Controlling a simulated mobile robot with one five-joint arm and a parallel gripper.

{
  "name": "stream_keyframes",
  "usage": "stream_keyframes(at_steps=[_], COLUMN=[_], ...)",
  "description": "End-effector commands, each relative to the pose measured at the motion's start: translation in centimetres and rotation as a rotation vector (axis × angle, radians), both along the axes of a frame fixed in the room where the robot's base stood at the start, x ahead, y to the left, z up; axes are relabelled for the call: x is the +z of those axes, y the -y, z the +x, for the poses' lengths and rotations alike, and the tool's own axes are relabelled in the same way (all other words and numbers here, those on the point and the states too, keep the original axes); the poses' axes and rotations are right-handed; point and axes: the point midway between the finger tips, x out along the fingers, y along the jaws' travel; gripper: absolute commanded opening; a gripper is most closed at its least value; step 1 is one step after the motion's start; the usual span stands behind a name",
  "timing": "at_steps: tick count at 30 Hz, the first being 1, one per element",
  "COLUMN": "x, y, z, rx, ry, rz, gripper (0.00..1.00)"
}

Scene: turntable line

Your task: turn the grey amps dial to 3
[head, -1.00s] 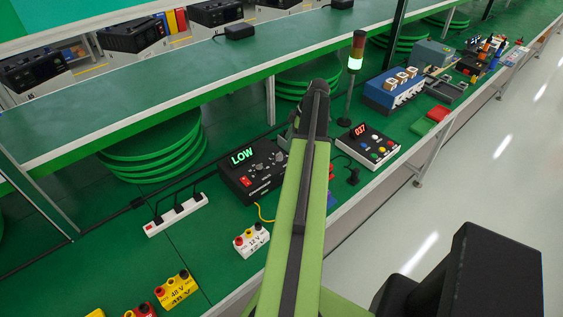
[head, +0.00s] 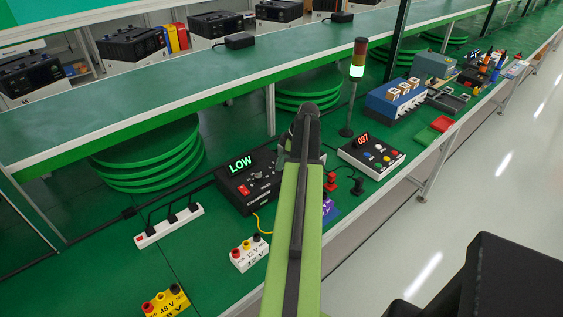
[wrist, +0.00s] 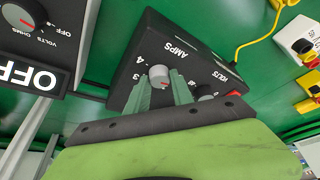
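The black meter box (head: 245,190) stands on the green bench in the head view, and its green display reads LOW. My arm covers its right part. The wrist view shows the panel upside down, with the grey amps dial (wrist: 158,77), AMPS lettering and the numbers 3 and 4 beside it. A red mark shows on the dial.
Another box (wrist: 30,25) with a dial and an OFF display stands beside the meter. A white 12 V block (head: 249,253), a power strip (head: 170,226), a button box (head: 371,156) and a signal lamp (head: 358,60) stand nearby. A shelf (head: 160,95) runs behind.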

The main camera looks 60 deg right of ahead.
Motion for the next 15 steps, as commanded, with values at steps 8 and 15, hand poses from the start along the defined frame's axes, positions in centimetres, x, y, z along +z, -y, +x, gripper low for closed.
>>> stream_keyframes(at_steps=[8,15], x=[-0.02,-0.03], y=[0.14,-0.13], z=[-0.02,-0.08], rx=[-0.001,-0.052], ry=[-0.001,-0.002], rz=[0.0,-0.001], gripper=[0.0,0.0])
